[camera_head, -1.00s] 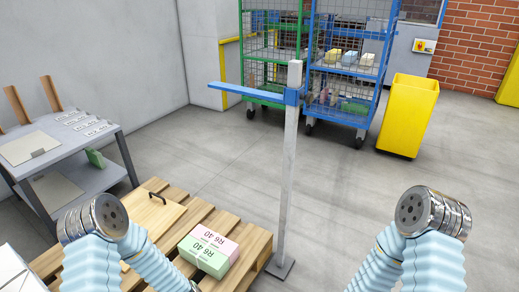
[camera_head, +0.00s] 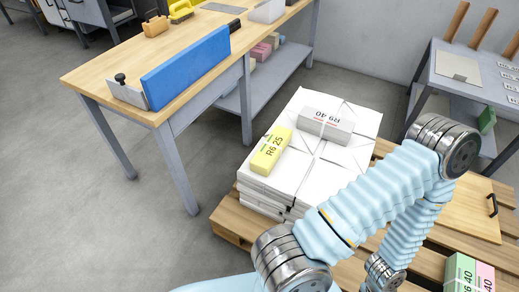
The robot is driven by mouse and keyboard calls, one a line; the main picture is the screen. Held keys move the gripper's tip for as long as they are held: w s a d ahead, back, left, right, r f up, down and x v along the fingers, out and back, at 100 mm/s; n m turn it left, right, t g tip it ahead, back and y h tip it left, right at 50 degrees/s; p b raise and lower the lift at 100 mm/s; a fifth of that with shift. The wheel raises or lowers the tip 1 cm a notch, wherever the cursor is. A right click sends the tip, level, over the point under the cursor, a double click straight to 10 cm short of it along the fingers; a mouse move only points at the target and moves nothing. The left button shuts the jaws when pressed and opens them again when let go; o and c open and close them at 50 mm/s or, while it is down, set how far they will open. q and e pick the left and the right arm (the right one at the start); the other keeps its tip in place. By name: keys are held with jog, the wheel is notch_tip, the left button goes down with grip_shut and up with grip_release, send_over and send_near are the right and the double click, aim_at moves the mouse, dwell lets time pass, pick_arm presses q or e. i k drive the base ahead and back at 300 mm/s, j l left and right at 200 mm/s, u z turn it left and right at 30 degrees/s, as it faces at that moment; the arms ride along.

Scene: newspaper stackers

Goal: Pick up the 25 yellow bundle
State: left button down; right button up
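The yellow bundle (camera_head: 271,151), marked R6 25, lies on top of a stack of white wrapped paper (camera_head: 312,182), near the stack's left edge. Nothing touches it from above. A grey-white bundle (camera_head: 327,118) marked R6 40 lies behind it on the same stack. One of my arms, in a pale blue sleeve with metal joints, crosses the lower right, in front of the stack. Neither gripper shows in this view.
The stack sits on a wooden pallet (camera_head: 229,219). Green (camera_head: 460,272) and pink (camera_head: 485,280) bundles lie at lower right. A workbench (camera_head: 103,77) with a blue board (camera_head: 187,66) stands to the left, and a grey table (camera_head: 478,62) at upper right. Floor at left is clear.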

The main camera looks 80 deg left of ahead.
aim_at(264, 161)
jog(key=u, duration=2.6)
